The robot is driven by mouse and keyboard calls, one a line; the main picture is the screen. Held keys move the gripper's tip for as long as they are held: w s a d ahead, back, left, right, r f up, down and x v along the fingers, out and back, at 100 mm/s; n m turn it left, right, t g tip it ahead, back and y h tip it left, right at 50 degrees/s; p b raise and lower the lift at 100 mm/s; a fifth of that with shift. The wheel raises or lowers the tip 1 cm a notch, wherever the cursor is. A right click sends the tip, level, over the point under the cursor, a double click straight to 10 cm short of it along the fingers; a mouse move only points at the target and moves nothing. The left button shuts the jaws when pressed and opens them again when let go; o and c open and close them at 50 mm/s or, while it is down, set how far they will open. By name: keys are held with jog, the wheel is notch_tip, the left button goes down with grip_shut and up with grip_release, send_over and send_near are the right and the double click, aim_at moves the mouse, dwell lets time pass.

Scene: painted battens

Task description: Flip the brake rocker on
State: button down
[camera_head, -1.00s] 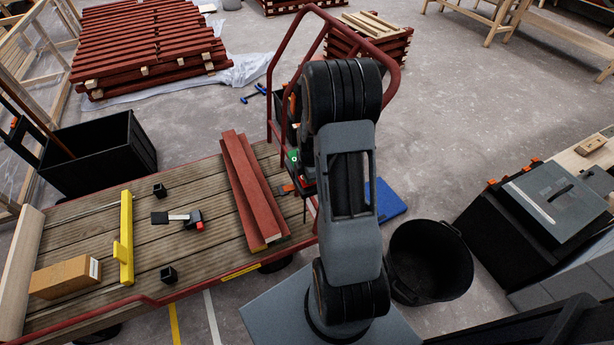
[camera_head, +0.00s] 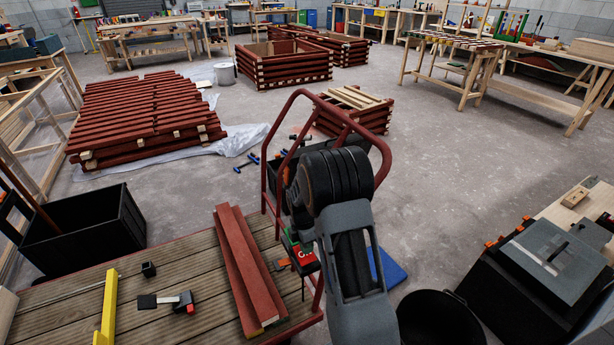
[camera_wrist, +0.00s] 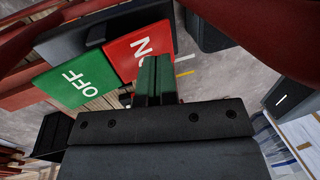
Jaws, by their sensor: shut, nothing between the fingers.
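The brake rocker shows in the wrist view with a red half (camera_wrist: 130,52) marked ON and a green half (camera_wrist: 75,84) marked OFF. It sits on a dark housing. My gripper (camera_wrist: 158,72) is shut and empty, its fingertips over or beside the lower right edge of the red half; I cannot tell whether they touch it. In the head view the rocker's red half (camera_head: 306,262) shows at the cart's handle, just left of my arm. My gripper is hidden behind my arm there. Which way the rocker is tilted is unclear.
The red tubular handle (camera_head: 284,122) arches around the rocker area. A black bucket (camera_head: 440,318) stands at the right. Open floor lies beyond.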

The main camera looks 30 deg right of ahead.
jog(key=p+v, duration=0.3)
jog(key=v, duration=1.1)
jog(key=s+a+r+m+t+p, duration=0.1)
jog(key=s+a+r+m+p, duration=0.1)
jog(key=r, duration=0.7)
jog(key=s+a+r+m+t+p, duration=0.2)
jog(key=s+a+r+m+p, duration=0.1)
jog(key=s+r+m+p, duration=0.2)
jog(key=shift+s+a+r+m+p, duration=0.2)
jog(key=shift+r+m+p, duration=0.6)
jog(key=shift+r, duration=1.05)
jog(key=s+a+r+m+t+p, duration=0.3)
jog(key=s+a+r+m+p, duration=0.1)
jog(key=s+r+m+p, duration=0.4)
notch_tip(320, 180, up, 3)
jog(key=s+m, duration=0.1)
jog(key=s, duration=0.1)
jog(key=shift+s+a+f+p, duration=0.15)
jog(key=shift+s+f+p, duration=0.05)
jog(key=shift+s+p, duration=0.1)
